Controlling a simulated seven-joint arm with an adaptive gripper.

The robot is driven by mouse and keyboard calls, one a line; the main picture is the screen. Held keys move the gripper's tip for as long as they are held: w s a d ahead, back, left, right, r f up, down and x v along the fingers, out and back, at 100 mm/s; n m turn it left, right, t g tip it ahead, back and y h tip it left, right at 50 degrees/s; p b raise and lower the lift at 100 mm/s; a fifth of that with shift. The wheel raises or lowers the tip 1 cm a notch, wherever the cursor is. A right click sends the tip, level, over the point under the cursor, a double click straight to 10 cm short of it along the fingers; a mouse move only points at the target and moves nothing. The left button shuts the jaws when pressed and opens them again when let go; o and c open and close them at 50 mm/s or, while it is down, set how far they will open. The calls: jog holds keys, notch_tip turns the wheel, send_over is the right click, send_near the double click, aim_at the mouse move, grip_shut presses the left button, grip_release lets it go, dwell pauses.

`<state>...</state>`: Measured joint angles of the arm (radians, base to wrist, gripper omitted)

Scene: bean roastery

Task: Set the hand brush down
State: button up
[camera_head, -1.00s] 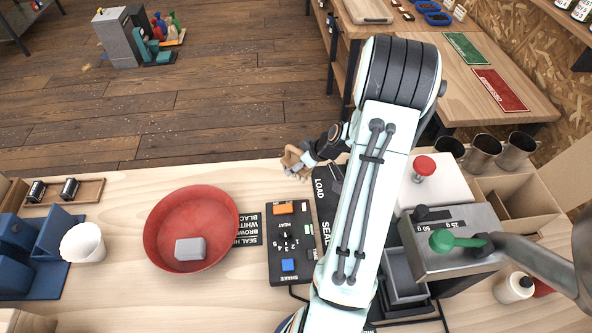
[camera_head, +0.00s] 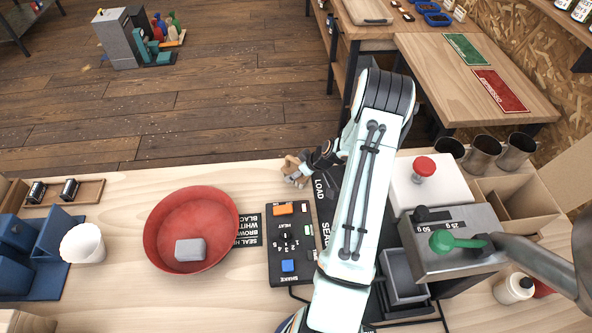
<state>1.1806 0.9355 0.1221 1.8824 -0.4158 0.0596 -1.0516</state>
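The hand brush (camera_head: 293,169) is a small tan wooden piece at the bench's far edge, left of my arm. My gripper (camera_head: 305,166) reaches it from the right and appears shut on it. The fingers are small and dark here, and the brush partly hides their tips. I cannot tell whether the brush touches the bench top (camera_head: 130,180) or hangs just above it.
A red bowl (camera_head: 160,220) with a grey block in it stands left of a black control panel (camera_head: 291,261). Metal cups (camera_head: 483,155) stand behind. Bare bench lies between the bowl and the far edge.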

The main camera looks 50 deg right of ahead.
jog(key=o, duration=0.4)
jog(key=shift+c, duration=0.2)
jog(key=shift+r, duration=0.15)
jog(key=v, duration=1.2)
jog(key=w+a+r+n+g+y, duration=0.15)
jog(key=a+r, duration=0.35)
jog(key=a, duration=0.6)
jog(key=w+a+r+g, duration=0.1)
jog(key=a+r+g, duration=0.3)
jog(key=a, duration=0.6)
jog(key=s+a+r+g, duration=0.1)
jog(key=s+a+r, duration=0.3)
jog(key=s+a, duration=0.8)
jog(key=shift+s+h, duration=0.45)
jog(key=shift+s, duration=0.1)
jog(key=shift+r+m, duration=0.1)
jog(key=shift+m, duration=0.15)
